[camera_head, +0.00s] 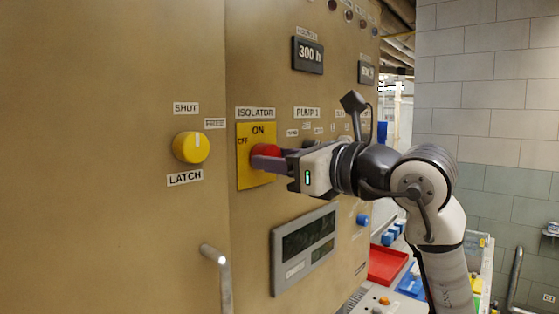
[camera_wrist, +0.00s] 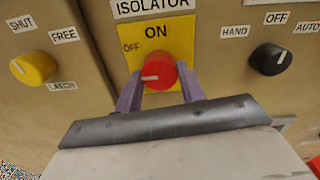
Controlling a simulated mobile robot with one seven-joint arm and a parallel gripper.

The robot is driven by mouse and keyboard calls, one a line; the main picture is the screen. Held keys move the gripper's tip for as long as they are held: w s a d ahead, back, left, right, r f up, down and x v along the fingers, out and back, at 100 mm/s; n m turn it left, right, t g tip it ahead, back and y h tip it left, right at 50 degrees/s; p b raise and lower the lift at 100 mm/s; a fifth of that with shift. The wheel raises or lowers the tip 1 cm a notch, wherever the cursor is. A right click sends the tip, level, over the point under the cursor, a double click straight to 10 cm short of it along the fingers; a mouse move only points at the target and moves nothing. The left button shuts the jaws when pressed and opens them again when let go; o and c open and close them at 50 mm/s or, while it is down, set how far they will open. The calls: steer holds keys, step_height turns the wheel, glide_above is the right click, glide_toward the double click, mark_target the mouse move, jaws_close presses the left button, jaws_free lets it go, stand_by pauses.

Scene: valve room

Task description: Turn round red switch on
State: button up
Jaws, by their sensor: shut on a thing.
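The round red switch (camera_wrist: 153,72) sits on a yellow plate (camera_wrist: 183,32) labelled ISOLATOR, with ON at the top and OFF at the upper left. It also shows in the head view (camera_head: 266,151), partly hidden by my gripper. Its white pointer mark points left and slightly down in the wrist view, not at ON. My gripper (camera_wrist: 158,88) is shut on the red switch, with one purple finger on each side of it. In the head view my gripper (camera_head: 268,162) reaches the panel from the right.
A yellow knob (camera_head: 191,147) labelled SHUT and LATCH is to the left. A black knob (camera_wrist: 271,59) labelled HAND, OFF and AUTO is to the right. A display (camera_head: 304,248) is below, and a metal handle (camera_head: 215,254) sticks out at lower left.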

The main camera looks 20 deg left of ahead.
steer(key=shift+m+b, duration=5.1)
steer(key=shift+m, duration=3.7)
steer(key=shift+r, duration=0.1)
steer(key=o, duration=1)
steer(key=b+v, duration=0.1)
steer(key=v, duration=0.6)
steer(key=b+v, duration=0.2)
steer(key=v, duration=0.5)
steer(key=shift+s+a+f, duration=0.1)
steer(key=shift+s+f, duration=0.05)
steer(key=shift+f, duration=0.05)
